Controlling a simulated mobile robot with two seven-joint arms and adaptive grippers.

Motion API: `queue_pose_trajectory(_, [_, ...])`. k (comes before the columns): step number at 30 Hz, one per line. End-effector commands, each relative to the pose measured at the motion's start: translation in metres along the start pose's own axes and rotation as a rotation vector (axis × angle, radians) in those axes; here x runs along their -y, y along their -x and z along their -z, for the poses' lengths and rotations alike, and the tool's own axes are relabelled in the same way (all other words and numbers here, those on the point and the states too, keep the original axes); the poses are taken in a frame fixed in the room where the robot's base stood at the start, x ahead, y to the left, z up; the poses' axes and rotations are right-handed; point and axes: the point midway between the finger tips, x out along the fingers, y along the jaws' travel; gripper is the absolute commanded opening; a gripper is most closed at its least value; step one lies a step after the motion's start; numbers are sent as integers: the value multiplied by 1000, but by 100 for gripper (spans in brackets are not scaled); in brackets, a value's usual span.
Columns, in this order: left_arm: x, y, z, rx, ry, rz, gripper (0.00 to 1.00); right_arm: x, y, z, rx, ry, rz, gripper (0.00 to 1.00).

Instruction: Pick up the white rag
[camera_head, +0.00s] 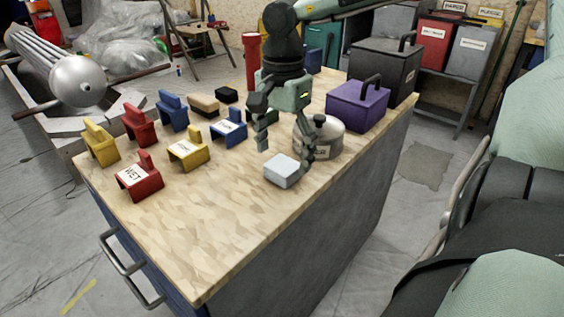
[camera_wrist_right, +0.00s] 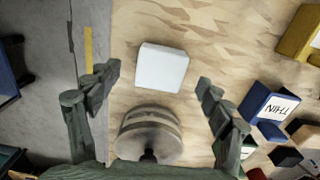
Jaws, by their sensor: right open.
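The white rag (camera_head: 284,170) is a small, pale, folded block lying flat on the wooden bench top near its right edge. It also shows in the right wrist view (camera_wrist_right: 162,67), upper middle. My right gripper (camera_head: 285,150) points down just above and behind the rag, its fingers spread and empty. In the wrist view the right gripper's fingertips (camera_wrist_right: 158,77) stand wide on either side of the rag, apart from it. My left gripper is not in view.
A round lidded metal tin (camera_head: 322,136) stands close behind the rag. A purple box (camera_head: 358,106) and dark box (camera_head: 385,72) are at the back right. Several coloured holders, including a red one (camera_head: 138,178), stand left. The front bench top (camera_head: 205,240) is clear.

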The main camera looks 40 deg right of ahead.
Motion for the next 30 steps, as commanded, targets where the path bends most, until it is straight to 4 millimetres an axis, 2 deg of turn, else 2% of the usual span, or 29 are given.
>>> queue_pose_trajectory(1, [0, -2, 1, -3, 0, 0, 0, -1, -9, 0, 1, 0, -4, 79])
queue_pose_trajectory(5, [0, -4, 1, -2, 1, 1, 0, -1, -22, 0, 1, 0, -2, 79])
queue_pose_trajectory(13, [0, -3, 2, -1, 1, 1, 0, 0, -24, 0, 0, 0, 0, 79])
queue_pose_trajectory(26, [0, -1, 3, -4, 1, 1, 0, 0, -24, 0, 0, 0, 0, 26])
queue_pose_trajectory(30, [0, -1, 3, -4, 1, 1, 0, 0, -24, 0, 0, 0, 1, 26])
